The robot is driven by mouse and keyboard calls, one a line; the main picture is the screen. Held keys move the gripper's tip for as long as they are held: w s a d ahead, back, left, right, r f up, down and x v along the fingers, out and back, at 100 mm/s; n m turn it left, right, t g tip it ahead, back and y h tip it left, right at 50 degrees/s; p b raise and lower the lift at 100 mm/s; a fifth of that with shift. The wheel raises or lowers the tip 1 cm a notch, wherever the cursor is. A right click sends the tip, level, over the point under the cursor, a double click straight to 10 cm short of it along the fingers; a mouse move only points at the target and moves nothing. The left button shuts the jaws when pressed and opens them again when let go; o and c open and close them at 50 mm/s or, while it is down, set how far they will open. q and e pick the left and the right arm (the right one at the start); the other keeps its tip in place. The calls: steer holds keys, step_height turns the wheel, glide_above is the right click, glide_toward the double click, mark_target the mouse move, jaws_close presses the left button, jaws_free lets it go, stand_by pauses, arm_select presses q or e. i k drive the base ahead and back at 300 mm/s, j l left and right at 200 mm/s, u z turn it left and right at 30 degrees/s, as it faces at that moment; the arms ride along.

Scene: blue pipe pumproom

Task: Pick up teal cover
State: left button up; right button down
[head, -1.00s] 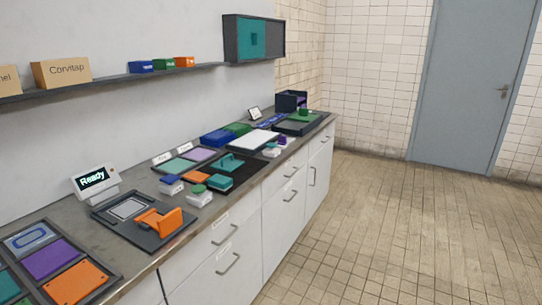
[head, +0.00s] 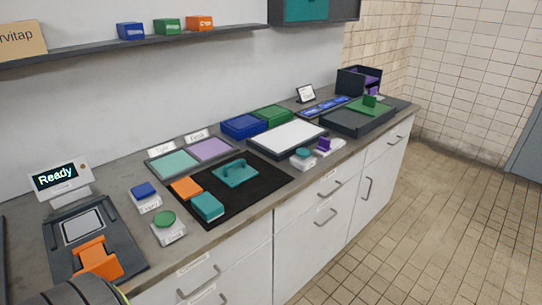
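A flat teal plate with a raised handle (head: 235,172), which looks like the teal cover, lies on the black mat (head: 262,187) on the counter. A small teal block-like box (head: 207,206) sits near the front edge of the same mat, beside an orange piece (head: 186,187). Neither gripper can be made out. A dark rounded part at the bottom left corner appears to be mine.
The grey counter (head: 120,185) holds an orange-handled device (head: 98,259), a "Ready" display (head: 59,180), blue (head: 144,191) and green (head: 165,219) buttons, and a white-topped tray (head: 287,136). A shelf (head: 100,48) runs above. The tiled floor at right is clear.

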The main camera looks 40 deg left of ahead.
mark_target(235, 174)
steer(key=i+l+u, duration=0.2)
steer(key=i, duration=0.3)
steer(key=i+u, duration=0.15)
steer(key=i, duration=0.3)
steer(key=i+l+u, duration=0.2)
steer(key=i, duration=0.3)
